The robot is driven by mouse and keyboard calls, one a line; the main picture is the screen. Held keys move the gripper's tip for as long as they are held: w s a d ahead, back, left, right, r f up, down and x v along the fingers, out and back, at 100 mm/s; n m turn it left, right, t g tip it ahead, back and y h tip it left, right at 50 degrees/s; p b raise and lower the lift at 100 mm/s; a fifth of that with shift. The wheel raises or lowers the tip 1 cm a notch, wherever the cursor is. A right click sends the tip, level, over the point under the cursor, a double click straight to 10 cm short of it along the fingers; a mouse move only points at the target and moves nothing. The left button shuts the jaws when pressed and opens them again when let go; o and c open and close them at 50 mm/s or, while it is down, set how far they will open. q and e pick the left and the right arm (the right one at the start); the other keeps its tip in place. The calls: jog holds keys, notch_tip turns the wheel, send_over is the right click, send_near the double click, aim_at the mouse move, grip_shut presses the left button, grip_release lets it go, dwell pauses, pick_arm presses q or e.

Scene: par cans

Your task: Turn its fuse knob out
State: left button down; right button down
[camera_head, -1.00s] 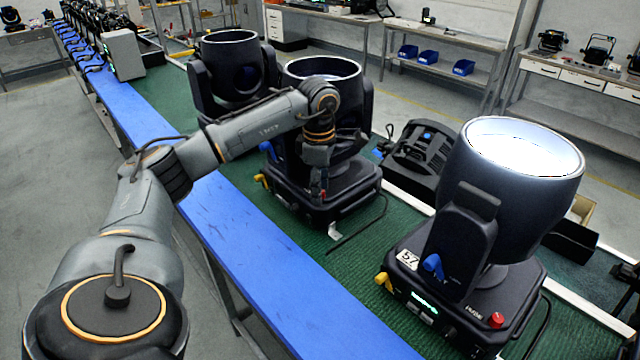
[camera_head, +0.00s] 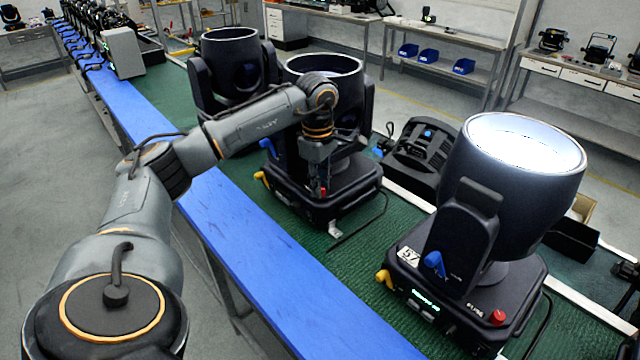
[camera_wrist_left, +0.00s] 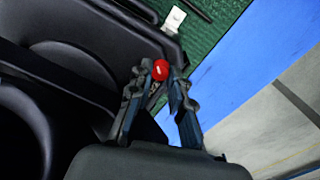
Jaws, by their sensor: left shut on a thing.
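The red fuse knob (camera_wrist_left: 160,69) sits between the fingertips of my left gripper (camera_wrist_left: 164,76) in the left wrist view. The gripper is shut on it. In the head view my left gripper (camera_head: 317,180) points down at the base (camera_head: 345,195) of the middle black moving-head light, and a bit of red shows at its fingertips. The light's body is partly hidden behind my arm. I cannot tell whether the knob is still seated in the base. My right gripper is not in view.
A lit moving-head light (camera_head: 510,190) stands at the front right, with its own red knob (camera_head: 497,317). Another light (camera_head: 232,75) stands behind left. The blue bench edge (camera_head: 255,265) is clear; a black cable (camera_head: 358,230) lies on the green mat.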

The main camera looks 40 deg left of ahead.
pick_arm(q)
jog(key=shift+m, duration=0.4)
jog(key=c, duration=1.2)
grip_release()
notch_tip(320, 180, up, 12)
jog(key=shift+s, duration=0.3)
jog(key=shift+s+f, duration=0.1)
